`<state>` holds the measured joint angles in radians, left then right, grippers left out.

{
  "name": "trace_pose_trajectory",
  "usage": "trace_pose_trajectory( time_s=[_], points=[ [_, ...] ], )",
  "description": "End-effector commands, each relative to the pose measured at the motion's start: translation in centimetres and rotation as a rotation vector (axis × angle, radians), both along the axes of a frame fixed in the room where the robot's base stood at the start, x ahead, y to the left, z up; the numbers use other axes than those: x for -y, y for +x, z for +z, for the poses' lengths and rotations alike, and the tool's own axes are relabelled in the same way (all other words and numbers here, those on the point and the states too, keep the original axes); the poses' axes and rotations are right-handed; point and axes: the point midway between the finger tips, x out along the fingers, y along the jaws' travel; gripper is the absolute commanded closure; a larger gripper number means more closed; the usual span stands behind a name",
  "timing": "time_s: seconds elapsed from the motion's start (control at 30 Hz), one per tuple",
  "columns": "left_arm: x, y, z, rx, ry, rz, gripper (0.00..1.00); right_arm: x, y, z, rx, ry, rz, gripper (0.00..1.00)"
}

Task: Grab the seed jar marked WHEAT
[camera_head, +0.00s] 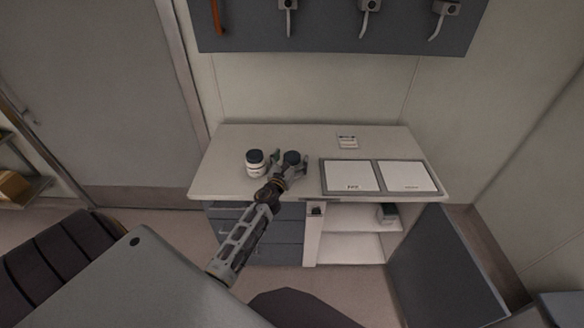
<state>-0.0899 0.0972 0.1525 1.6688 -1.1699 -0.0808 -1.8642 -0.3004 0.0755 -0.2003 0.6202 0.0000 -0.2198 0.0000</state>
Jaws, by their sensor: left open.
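Two jars stand on the light worktop (225,170). The left one is a white jar (256,168) with a dark lid, upright, with a label too small to read. The other jar (291,157) shows mostly its dark lid; its body is largely hidden by my gripper. I cannot tell which one is marked WHEAT. My left gripper (287,164) is open, with its fingers at either side of the dark-lidded jar in this view. I cannot tell whether they touch it. My right gripper is not in view.
Below are drawers, open shelves with a dark box (387,212), and an open cabinet door (445,265). A tool board (335,25) hangs above.

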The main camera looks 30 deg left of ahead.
Motion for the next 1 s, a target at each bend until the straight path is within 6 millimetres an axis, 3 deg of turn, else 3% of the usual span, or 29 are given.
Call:
trace_pose_trajectory(
  time_s=[0.63, 1.0],
  points=[
    [-0.13, 0.67, 0.01, 0.000, -0.001, 0.000, 0.07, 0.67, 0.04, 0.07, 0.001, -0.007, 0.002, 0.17],
    [-0.13, 0.67, 0.02, 0.000, -0.001, 0.000, 0.54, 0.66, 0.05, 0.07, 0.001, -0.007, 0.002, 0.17]
  ],
)
